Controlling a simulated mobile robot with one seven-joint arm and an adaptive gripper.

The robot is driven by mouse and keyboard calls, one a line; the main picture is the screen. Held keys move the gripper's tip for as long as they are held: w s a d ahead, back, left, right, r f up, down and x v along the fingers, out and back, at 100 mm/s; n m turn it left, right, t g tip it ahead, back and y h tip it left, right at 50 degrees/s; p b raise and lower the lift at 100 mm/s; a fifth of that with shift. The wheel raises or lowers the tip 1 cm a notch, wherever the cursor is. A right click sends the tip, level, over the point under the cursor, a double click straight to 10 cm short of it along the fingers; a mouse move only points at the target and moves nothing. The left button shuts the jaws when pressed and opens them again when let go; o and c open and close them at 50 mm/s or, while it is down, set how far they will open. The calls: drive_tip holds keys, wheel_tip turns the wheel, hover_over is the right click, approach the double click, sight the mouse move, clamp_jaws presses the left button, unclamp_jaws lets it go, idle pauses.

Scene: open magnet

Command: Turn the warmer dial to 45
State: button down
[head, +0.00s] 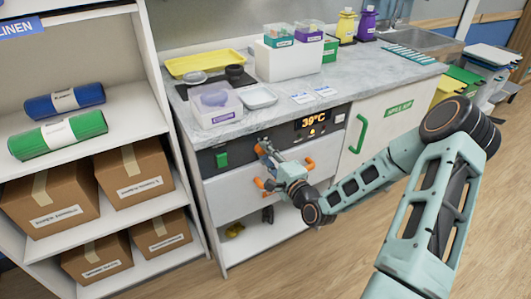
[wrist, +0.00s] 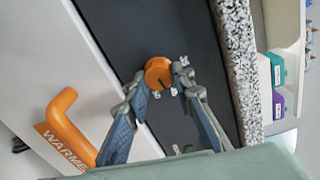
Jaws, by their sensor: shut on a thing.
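The warmer dial (wrist: 158,73) is a small round orange knob with a dark pointer line, set on the dark control panel (wrist: 110,20). White number marks stand around it, too small to read surely. My gripper (wrist: 155,80) is shut on the dial, one finger on each side, in the wrist view. In the head view my gripper (head: 267,150) reaches the panel at the dial, and the fingers hide most of it. The warmer display (head: 312,122) reads 39°C in orange digits.
An orange drawer handle (wrist: 68,125) beside a WARMER label is close to my gripper. A green switch (head: 222,159) sits left on the panel. The speckled counter edge (wrist: 240,70) is near. The counter (head: 290,105) above holds trays and boxes; shelves with cartons stand left.

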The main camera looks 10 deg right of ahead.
drive_tip(key=c, duration=1.6)
unclamp_jaws()
drive_tip(key=v, duration=1.2)
